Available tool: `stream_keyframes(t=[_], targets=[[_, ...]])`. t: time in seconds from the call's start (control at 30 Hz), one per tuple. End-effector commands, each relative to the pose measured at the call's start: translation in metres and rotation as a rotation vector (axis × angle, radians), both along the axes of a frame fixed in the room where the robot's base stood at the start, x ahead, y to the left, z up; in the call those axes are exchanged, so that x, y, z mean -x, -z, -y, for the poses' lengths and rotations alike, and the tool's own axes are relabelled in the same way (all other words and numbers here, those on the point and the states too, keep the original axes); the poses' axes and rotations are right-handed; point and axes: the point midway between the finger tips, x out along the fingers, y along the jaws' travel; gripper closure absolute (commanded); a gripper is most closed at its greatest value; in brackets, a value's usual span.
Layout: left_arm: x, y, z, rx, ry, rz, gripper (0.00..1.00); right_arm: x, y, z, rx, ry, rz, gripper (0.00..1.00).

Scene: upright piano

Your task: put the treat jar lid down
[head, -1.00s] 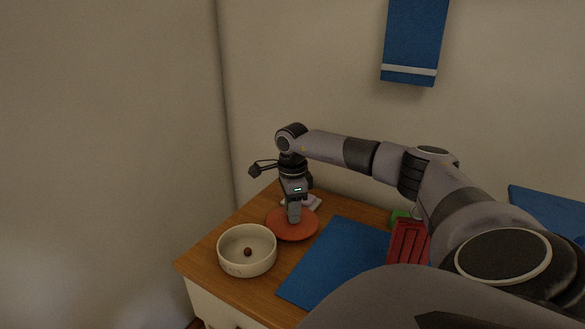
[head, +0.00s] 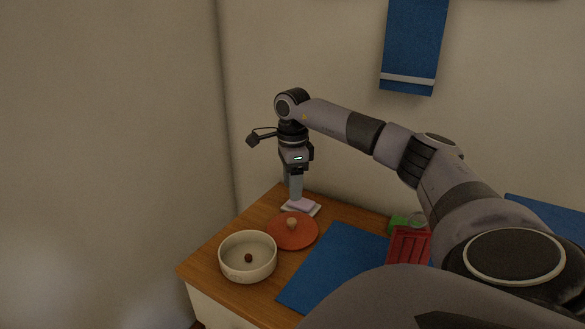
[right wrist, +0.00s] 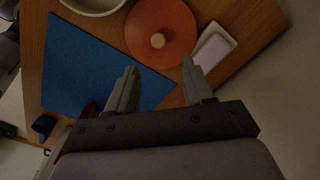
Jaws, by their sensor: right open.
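The treat jar lid is an orange-red disc (head: 292,233) with a pale round knob. It lies flat on the wooden cabinet top, between the white bowl and the blue mat. It also shows in the right wrist view (right wrist: 165,30), beyond my fingertips. My right gripper (head: 296,198) is above the lid and a little behind it, pointing down, open and empty. In the right wrist view its two fingers (right wrist: 158,64) are spread with nothing between them. My left gripper is not in view.
A white bowl (head: 232,264) holding a small brown ball stands at the front left. A blue mat (head: 335,262) lies right of the lid. A pale block on a white dish (right wrist: 214,49) sits behind the lid. A red item (head: 408,246) and a green one (head: 398,224) lie at right.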

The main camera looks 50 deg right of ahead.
Motion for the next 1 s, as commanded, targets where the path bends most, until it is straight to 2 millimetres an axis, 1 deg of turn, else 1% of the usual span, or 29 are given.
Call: stream_keyframes(t=[0.03, 0.1, 0.27, 1.0], targets=[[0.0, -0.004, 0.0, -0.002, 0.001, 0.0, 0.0, -0.001, -0.011, 0.0, 0.0, -0.001, 0.003, 0.48], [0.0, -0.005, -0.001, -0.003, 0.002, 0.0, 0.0, -0.001, -0.02, 0.0, -0.001, -0.001, 0.002, 0.48], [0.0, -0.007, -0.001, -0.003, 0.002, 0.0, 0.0, -0.001, -0.032, 0.0, -0.001, -0.002, 0.001, 0.48], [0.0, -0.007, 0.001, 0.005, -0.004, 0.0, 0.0, 0.0, -0.032, -0.001, -0.001, -0.002, -0.001, 0.48]])
